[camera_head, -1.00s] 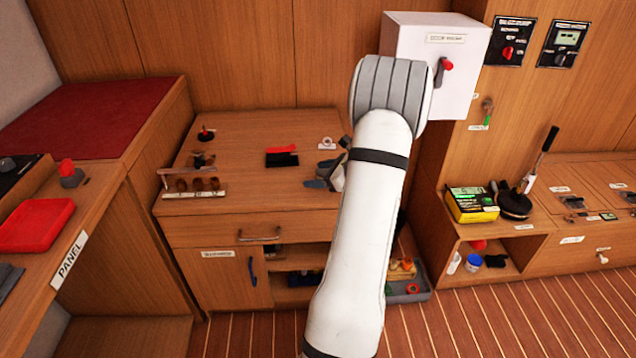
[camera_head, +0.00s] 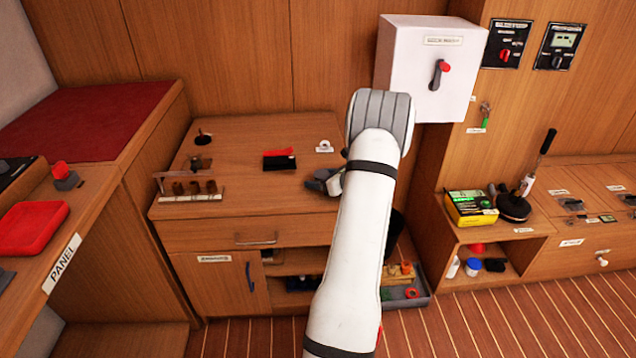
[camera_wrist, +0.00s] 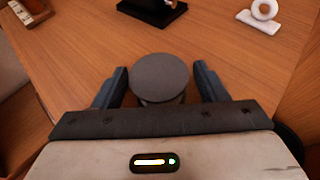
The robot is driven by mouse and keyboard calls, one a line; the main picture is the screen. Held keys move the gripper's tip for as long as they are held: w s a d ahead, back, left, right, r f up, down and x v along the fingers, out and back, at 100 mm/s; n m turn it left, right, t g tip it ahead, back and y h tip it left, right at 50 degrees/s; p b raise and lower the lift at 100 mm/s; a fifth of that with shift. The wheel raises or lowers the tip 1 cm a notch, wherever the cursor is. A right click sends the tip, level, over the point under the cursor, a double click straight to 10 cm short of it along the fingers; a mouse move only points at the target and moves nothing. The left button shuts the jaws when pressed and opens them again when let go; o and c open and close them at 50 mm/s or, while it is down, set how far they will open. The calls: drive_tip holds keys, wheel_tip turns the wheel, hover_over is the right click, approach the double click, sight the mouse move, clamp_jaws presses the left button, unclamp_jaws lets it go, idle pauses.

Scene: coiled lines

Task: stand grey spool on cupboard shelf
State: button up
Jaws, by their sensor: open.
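The grey spool (camera_wrist: 160,76) shows in the wrist view as a round grey top with a narrower body below, upright over the wooden top. My gripper (camera_wrist: 161,84) is open, with one dark jaw on each side of the spool and a visible gap on both sides. In the head view my gripper (camera_head: 324,182) is low over the right part of the counter, and the spool cannot be made out there. The cupboard (camera_head: 222,285) under the counter has a labelled door with a blue handle. Open shelves (camera_head: 295,268) lie right of it, partly hidden by my arm.
On the counter top (camera_head: 245,185) are a black block with a red piece (camera_head: 280,158), a white ring (camera_head: 324,146), a peg rack (camera_head: 190,194) and a dark spindle (camera_head: 203,137). A white switch box (camera_head: 420,50) hangs behind my arm. A grey tray (camera_head: 410,298) stands on the floor.

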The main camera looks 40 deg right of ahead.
drive_tip(key=shift+c, duration=0.4)
drive_tip(key=c, duration=1)
drive_tip(key=shift+r, duration=0.15)
